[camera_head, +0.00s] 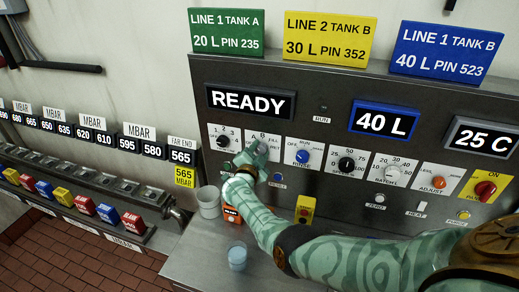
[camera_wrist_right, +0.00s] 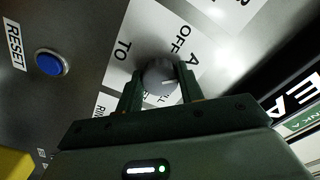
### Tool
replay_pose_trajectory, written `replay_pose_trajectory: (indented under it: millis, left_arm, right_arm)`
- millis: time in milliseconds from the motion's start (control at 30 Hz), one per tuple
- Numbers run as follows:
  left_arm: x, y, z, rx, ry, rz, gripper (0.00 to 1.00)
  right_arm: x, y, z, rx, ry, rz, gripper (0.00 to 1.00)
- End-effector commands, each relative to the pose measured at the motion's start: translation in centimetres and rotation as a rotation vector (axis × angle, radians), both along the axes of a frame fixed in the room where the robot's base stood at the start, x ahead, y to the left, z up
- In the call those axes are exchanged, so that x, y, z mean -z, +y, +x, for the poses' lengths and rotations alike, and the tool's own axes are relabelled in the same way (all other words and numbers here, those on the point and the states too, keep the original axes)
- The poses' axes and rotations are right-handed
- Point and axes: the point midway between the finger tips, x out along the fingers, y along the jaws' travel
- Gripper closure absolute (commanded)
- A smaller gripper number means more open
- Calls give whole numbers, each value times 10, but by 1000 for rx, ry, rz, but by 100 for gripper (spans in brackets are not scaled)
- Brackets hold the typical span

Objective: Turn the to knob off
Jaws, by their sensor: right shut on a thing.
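The grey TO knob (camera_wrist_right: 158,74) sits on a white plate (camera_wrist_right: 128,48) marked TO, OFF and A in the right wrist view. A short light mark shows on the knob, near its right side in that view. My right gripper (camera_wrist_right: 158,84) is shut on the knob, with one dark finger on each side. In the head view my right gripper (camera_head: 250,153) is at the second plate (camera_head: 274,143) from the left on the console, and it mostly hides the knob. My left gripper is not in view.
A blue knob (camera_head: 302,156) is just right of the gripper, and a black knob (camera_head: 223,141) is to its left. A blue RESET button (camera_wrist_right: 51,62) shows in the wrist view. A grey cup (camera_head: 208,202), a blue cup (camera_head: 237,256) and a yellow box (camera_head: 305,208) stand below.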

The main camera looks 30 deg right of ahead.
Motion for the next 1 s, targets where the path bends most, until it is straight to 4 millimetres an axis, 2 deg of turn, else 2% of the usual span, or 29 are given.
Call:
replay_pose_trajectory:
  millis: [600, 1000]
  left_arm:
    - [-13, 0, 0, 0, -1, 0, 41]
    - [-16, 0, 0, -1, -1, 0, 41]
  right_arm:
    - [3, 1, -1, -3, 433, -363, 86]
    - [4, 1, -2, -4, 604, -509, 86]
